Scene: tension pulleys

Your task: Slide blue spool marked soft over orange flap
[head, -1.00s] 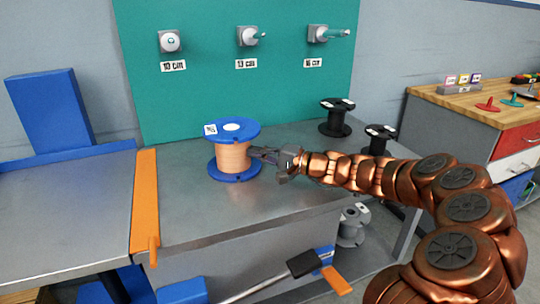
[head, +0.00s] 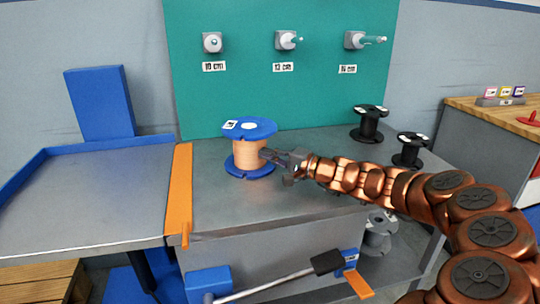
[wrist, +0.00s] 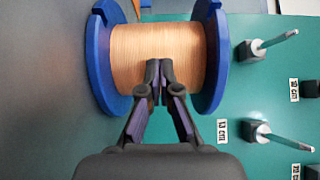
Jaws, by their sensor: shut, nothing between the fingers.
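The blue spool (head: 250,148) with its copper-coloured winding stands on the grey bench. Its white label's text is too small to read. The orange flap (head: 180,195) is the strip left of the spool, between the bench and the blue-edged tray; a gap of bare bench separates them. My gripper (head: 264,154) is shut and empty, its fingertips against or very close to the right side of the winding. In the wrist view my gripper (wrist: 159,66) lies between the two blue flanges of the spool (wrist: 157,40), fingertips over the winding.
The blue-edged tray (head: 85,200) beyond the flap is clear. Two black spools (head: 369,123) (head: 411,150) stand at the bench's right. A teal board (head: 260,95) with pegs rises behind. A grey spool (head: 379,232) sits below, and a black-handled lever (head: 327,262) is at the front.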

